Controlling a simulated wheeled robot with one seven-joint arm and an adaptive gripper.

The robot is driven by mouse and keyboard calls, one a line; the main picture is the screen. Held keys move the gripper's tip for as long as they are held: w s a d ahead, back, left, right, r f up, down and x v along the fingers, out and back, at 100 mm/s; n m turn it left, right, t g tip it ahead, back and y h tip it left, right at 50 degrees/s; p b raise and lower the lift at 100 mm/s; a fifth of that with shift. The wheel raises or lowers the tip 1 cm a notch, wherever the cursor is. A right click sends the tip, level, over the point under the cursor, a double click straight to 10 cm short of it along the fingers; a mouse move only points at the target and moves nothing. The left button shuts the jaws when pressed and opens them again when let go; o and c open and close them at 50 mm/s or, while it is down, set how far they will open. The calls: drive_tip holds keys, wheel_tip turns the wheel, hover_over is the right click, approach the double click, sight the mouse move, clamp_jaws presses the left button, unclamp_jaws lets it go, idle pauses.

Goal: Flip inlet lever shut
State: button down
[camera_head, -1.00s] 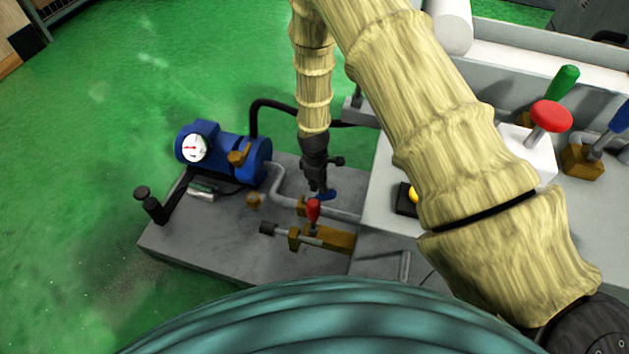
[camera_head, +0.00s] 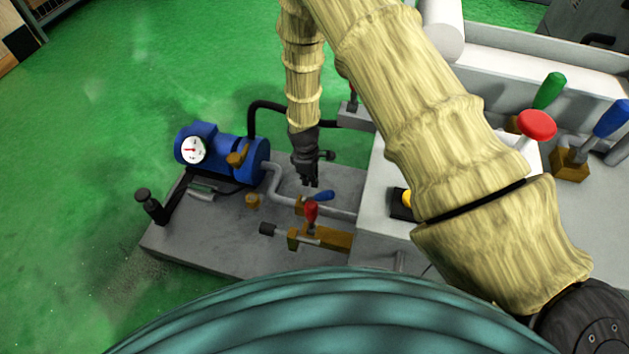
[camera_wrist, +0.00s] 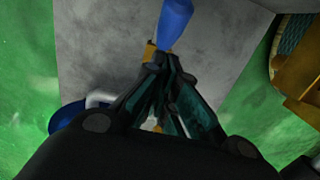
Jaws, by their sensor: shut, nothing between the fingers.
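A blue lever (camera_head: 318,196) sits on a small brass valve on the grey pipe of the grey base plate. A red lever (camera_head: 311,212) stands up on a brass valve body in front of it. The frames do not mark which one is the inlet lever. My gripper (camera_head: 309,184) points down just above and left of the blue lever, apparently apart from it. In the wrist view my gripper (camera_wrist: 158,62) has its fingers together and empty. The blue lever (camera_wrist: 174,22) shows just beyond the fingertips, with part of its brass valve (camera_wrist: 149,50) partly hidden behind them.
A blue pump (camera_head: 225,150) with a white gauge (camera_head: 194,150) stands left on the base plate (camera_head: 200,235). The machine housing with a red knob (camera_head: 537,125), a green lever (camera_head: 549,90) and another blue lever (camera_head: 611,118) is at right. Green floor is clear at left.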

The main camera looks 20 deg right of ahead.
wheel_tip(320, 180, up, 10)
drive_tip(key=p, duration=0.1)
drive_tip(key=shift+s+d, duration=0.15)
drive_tip(key=shift+d, duration=0.1)
drive_tip(key=b, duration=0.3)
hover_over(318, 194)
drive_tip(key=w+a, duration=0.1)
drive_tip(key=a, duration=0.1)
wheel_tip(318, 194, down, 12)
drive_tip(key=shift+w+d+r, duration=0.1)
drive_tip(key=shift+w+r, duration=0.05)
drive_tip(key=shift+r, duration=0.1)
drive_tip(key=shift+s+d+f+b, duration=0.55)
drive_tip(key=shift+d+f+b, duration=0.15)
drive_tip(key=shift+d, duration=0.1)
drive_tip(key=shift+r, duration=0.1)
